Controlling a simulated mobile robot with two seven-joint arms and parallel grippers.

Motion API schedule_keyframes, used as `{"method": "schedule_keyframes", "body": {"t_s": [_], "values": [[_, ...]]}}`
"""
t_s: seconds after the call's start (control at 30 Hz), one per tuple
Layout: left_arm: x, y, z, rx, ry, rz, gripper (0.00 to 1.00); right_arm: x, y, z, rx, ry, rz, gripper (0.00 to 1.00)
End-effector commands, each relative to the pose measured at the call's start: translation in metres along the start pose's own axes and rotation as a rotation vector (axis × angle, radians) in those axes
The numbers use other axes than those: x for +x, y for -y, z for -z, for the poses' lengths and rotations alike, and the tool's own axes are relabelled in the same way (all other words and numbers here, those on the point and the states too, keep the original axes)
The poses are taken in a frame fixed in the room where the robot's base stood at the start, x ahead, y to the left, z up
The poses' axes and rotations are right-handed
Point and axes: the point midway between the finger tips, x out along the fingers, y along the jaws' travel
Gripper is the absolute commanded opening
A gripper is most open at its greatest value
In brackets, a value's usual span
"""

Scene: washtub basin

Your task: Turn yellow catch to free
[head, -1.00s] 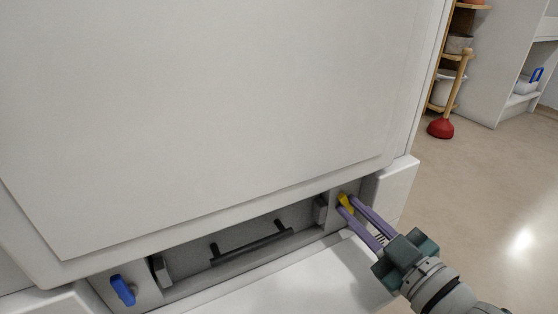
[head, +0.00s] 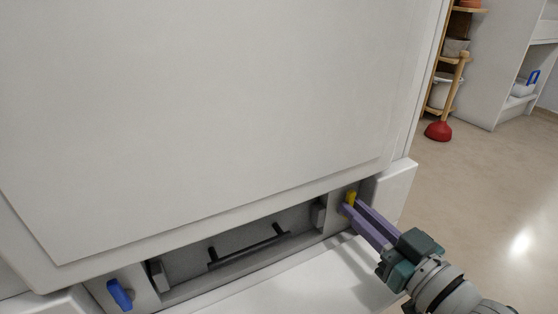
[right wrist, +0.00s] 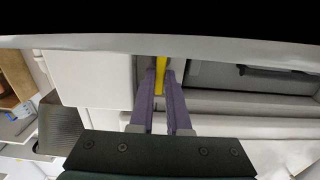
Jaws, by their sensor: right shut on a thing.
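The yellow catch (head: 350,197) is on the right end of the low recessed panel in the head view. It stands close to upright there. My right gripper (head: 352,207) reaches in from the lower right, its purple fingers closed on the catch. In the right wrist view the yellow catch (right wrist: 161,66) shows between the two fingertips (right wrist: 160,75), and part of it is hidden by them. A blue catch (head: 120,294) sits at the left end of the same panel, tilted. My left gripper is not in view.
A dark bar handle (head: 247,247) lies in the recess between the catches. A large white panel (head: 200,110) overhangs it, and a white surface (head: 300,285) juts out below. A red plunger (head: 438,131) stands by a wooden shelf at the back right. Open floor lies right.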

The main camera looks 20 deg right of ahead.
Motion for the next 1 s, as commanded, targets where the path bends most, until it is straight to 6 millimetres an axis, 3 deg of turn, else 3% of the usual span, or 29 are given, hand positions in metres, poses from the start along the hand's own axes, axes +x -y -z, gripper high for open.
{"method": "schedule_keyframes", "body": {"t_s": [0.33,0.37,0.6,0.87,1.0], "values": [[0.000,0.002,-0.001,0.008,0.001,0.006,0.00,-0.001,0.000,-0.003,0.005,0.011,-0.003,0.00],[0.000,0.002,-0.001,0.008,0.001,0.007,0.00,-0.001,0.000,-0.003,0.005,0.011,-0.003,0.18],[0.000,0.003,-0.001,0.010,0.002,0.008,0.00,-0.001,0.000,-0.002,0.004,0.007,-0.002,0.45],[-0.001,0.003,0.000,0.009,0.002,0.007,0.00,-0.001,0.000,-0.001,0.003,0.004,-0.001,0.45],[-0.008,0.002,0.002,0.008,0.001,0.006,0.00,-0.015,0.000,0.001,0.003,0.007,-0.002,0.45]]}}
